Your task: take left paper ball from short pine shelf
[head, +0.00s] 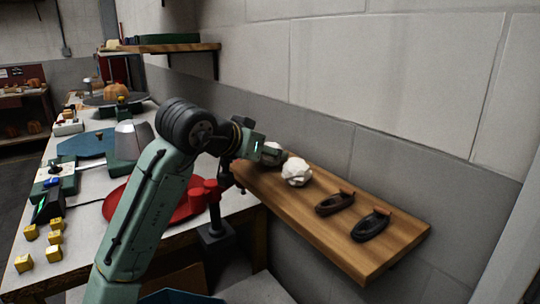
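The short pine shelf (325,222) is on the wall at right of centre. A white crumpled paper ball (296,172) rests on its left part. A second, greyer rounded shape, seemingly the left paper ball (273,155), shows just up and left of it, partly hidden by my gripper. My gripper (264,153) is at the shelf's left end, over or against that left ball. Its fingers are small and partly hidden, so I cannot tell whether they are shut on the ball.
Two dark shoe-like items (335,203) (371,226) lie on the shelf's right part. A workbench at left holds a red round piece (180,203), yellow blocks (54,253) and a grey cone (133,139). A higher shelf (165,48) is on the wall behind.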

